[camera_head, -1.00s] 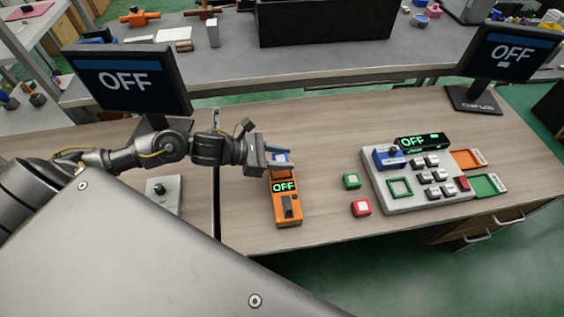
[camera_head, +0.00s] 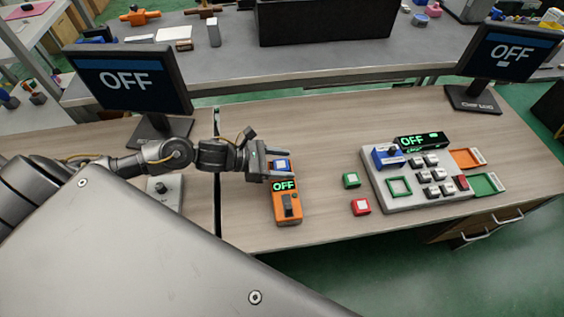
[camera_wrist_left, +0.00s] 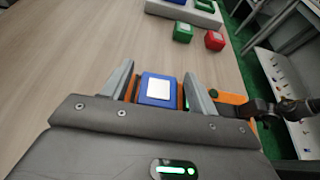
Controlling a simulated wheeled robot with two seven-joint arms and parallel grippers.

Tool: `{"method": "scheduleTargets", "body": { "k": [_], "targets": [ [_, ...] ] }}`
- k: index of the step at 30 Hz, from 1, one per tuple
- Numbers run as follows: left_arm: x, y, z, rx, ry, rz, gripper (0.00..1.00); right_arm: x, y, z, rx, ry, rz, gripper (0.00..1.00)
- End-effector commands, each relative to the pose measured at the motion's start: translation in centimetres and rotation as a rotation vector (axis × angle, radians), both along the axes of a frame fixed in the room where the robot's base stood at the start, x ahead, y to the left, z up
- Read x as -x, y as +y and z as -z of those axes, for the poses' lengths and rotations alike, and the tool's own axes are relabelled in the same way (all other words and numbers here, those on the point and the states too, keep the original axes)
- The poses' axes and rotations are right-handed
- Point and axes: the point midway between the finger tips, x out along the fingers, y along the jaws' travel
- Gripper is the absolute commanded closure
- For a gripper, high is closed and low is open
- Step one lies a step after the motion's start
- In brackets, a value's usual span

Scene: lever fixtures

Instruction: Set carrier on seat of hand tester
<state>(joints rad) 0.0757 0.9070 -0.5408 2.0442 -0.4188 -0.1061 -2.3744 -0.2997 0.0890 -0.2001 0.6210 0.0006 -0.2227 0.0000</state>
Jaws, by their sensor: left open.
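The orange hand tester (camera_head: 287,208) lies on the table in the middle of the head view, its display reading OFF. The carrier, a blue block with a white top (camera_head: 281,164), is at the tester's far end. It appears to sit on the seat, which is hidden beneath it. My left gripper (camera_head: 287,165) is open, one finger on each side of the carrier. In the left wrist view the carrier (camera_wrist_left: 158,89) stands between the spread fingers, with gaps at its sides; orange tester parts (camera_wrist_left: 232,98) show behind. My right gripper is not in view.
Green (camera_head: 351,180) and red (camera_head: 361,207) blocks stand right of the tester. Beyond them is a grey button panel (camera_head: 408,203) with an OFF display. Two monitors (camera_head: 127,80) (camera_head: 508,52) read OFF. A plate with a knob (camera_head: 163,188) lies left, under my arm.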

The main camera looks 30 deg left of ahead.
Motion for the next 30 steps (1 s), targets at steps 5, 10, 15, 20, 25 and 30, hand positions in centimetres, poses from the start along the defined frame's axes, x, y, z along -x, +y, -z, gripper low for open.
{"method": "scheduleTargets", "body": {
  "k": [5,10,15,20,25,30],
  "targets": [
    [0.0,0.0,-0.5,0.0,0.0,0.0,0.41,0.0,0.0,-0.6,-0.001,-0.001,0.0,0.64],
    [1.5,1.9,-0.8,-0.005,0.002,0.001,0.41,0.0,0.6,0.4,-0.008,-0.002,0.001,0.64],
    [3.7,4.7,-2.2,-0.007,0.004,0.004,0.41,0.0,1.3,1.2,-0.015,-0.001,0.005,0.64],
    [5.4,6.9,-3.5,-0.007,0.005,0.004,0.41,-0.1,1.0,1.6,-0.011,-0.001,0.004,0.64],
    [6.2,8.2,-4.3,-0.003,0.004,-0.002,0.41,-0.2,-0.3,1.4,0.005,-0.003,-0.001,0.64],
    [6.6,8.7,-4.7,-0.001,0.002,0.001,0.41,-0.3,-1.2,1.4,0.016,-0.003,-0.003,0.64]
  ]
}}
